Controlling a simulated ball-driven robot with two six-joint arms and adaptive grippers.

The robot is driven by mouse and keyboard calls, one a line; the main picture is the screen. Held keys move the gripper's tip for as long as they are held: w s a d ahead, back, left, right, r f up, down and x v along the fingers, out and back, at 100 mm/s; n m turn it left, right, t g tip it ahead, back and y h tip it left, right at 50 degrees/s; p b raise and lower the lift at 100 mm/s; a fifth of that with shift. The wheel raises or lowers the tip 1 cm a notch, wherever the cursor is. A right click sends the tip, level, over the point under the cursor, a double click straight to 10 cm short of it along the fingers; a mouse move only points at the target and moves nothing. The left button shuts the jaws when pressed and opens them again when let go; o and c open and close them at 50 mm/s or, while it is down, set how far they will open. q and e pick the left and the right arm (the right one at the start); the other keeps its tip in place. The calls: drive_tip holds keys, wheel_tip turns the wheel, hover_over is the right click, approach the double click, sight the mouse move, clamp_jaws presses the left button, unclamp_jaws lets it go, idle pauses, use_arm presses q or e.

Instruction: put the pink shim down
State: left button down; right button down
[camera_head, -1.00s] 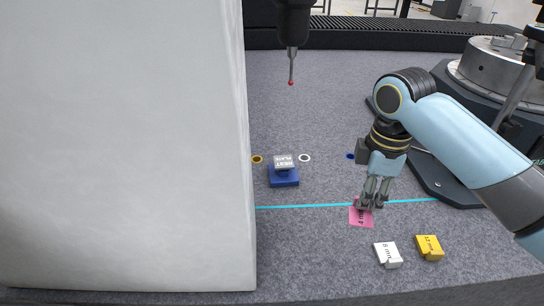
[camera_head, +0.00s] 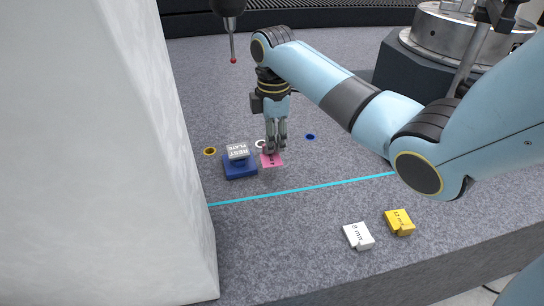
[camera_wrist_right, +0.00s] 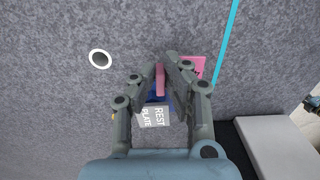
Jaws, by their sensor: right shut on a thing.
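The pink shim (camera_head: 272,161) is a thin flat piece with dark print, just right of the rest plate (camera_head: 238,152) in the head view. My right gripper (camera_head: 275,149) points down and is shut on it. In the right wrist view the shim's pink grip part (camera_wrist_right: 159,78) stands between the fingertips, and more pink shows beyond the right finger. The fingers hide part of the shim. Whether its underside touches the granite, I cannot tell. The rest plate, a grey block on a blue base, also shows in the wrist view (camera_wrist_right: 153,117). My left gripper is out of view.
A cyan line (camera_head: 300,188) crosses the granite. White (camera_head: 358,236) and yellow (camera_head: 399,222) blocks stand in front. A red-tipped probe (camera_head: 233,58) hangs above; a pale column (camera_head: 90,170) fills the left.

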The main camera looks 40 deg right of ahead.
drive_tip(key=shift+w+f, duration=0.15)
drive_tip(key=shift+f, duration=0.05)
wheel_tip(320, 180, down, 4)
drive_tip(key=shift+r+b, duration=0.1)
drive_tip(key=shift+b, duration=0.4)
drive_tip(key=c, duration=1.4)
unclamp_jaws()
